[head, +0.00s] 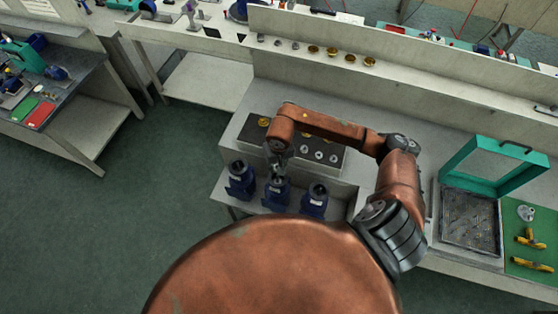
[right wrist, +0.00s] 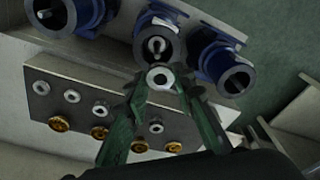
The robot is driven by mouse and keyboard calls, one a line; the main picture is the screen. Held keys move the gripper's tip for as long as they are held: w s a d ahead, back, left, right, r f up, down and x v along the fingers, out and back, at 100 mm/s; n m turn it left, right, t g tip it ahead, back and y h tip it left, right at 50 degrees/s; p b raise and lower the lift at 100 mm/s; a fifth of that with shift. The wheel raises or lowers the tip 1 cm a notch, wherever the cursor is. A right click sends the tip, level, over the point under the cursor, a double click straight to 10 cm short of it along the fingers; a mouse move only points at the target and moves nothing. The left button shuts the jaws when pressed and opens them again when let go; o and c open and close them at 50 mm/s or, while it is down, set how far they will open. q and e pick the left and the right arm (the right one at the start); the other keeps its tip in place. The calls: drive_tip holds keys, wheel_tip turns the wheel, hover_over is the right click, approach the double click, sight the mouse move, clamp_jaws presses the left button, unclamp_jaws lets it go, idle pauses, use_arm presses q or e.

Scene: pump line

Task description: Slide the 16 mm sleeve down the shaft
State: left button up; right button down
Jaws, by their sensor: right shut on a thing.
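My right gripper (head: 278,168) is over the middle blue pump (head: 276,193) in the head view. In the right wrist view its green fingertips (right wrist: 161,80) are shut on a small silver ring-shaped sleeve (right wrist: 160,70). The middle pump (right wrist: 150,20) shows just beyond the sleeve, with a pale shaft end (right wrist: 157,45) inside its dark round opening. In the picture the sleeve lies beside that opening, not around the shaft; I cannot tell the height gap. The sleeve's size cannot be read. My left gripper is in neither view.
Blue pumps stand on either side, left (head: 240,181) and right (head: 314,201). A dark parts tray (head: 256,130) behind them holds silver and brass rings. A teal-framed case (head: 470,216) and yellow tools (head: 529,241) lie at right. Brass parts (head: 331,51) line the back shelf.

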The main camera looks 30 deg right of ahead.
drive_tip(key=shift+s+d+f, duration=0.1)
drive_tip(key=shift+f, duration=0.95)
drive_tip(key=shift+f+b, duration=0.45)
drive_tip(key=shift+f, duration=0.5)
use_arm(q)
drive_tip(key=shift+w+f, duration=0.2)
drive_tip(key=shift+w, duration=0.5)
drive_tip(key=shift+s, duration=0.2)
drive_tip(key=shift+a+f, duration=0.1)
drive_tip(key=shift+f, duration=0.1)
use_arm(e)
drive_tip(key=shift+f, duration=0.1)
use_arm(q)
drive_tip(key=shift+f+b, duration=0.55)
drive_tip(key=shift+b, duration=0.2)
use_arm(e)
drive_tip(key=shift+f, duration=0.35)
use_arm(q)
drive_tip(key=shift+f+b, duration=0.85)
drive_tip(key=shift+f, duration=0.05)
use_arm(e)
drive_tip(key=shift+f, duration=0.6)
